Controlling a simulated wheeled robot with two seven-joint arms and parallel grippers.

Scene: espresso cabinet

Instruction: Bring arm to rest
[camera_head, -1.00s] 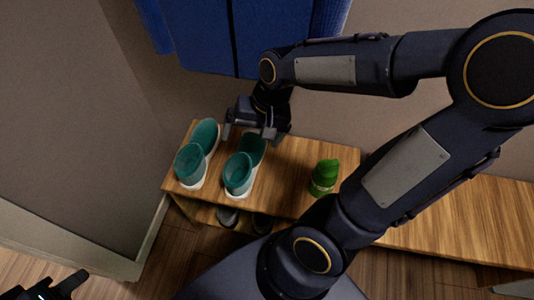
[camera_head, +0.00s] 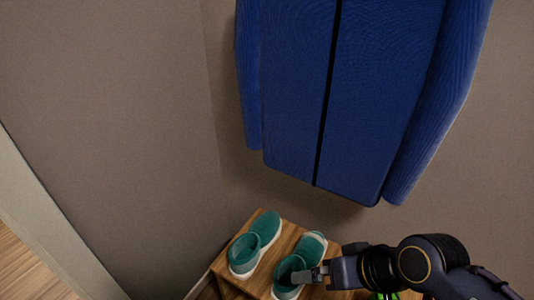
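My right arm comes in from the lower right, and its gripper (camera_head: 312,274) is over the right teal shoe (camera_head: 312,247) on the wooden bench (camera_head: 283,238). I cannot tell whether the fingers touch the shoe or whether they are open. The left teal shoe (camera_head: 257,243) stands beside it on the bench. My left gripper is out of view.
A blue jacket (camera_head: 300,90) hangs on the wall above the bench. A bit of a green object (camera_head: 384,296) shows at the bottom edge, mostly hidden by my arm. A wall (camera_head: 110,130) rises close on the left. Wooden floor (camera_head: 30,272) shows at the lower left.

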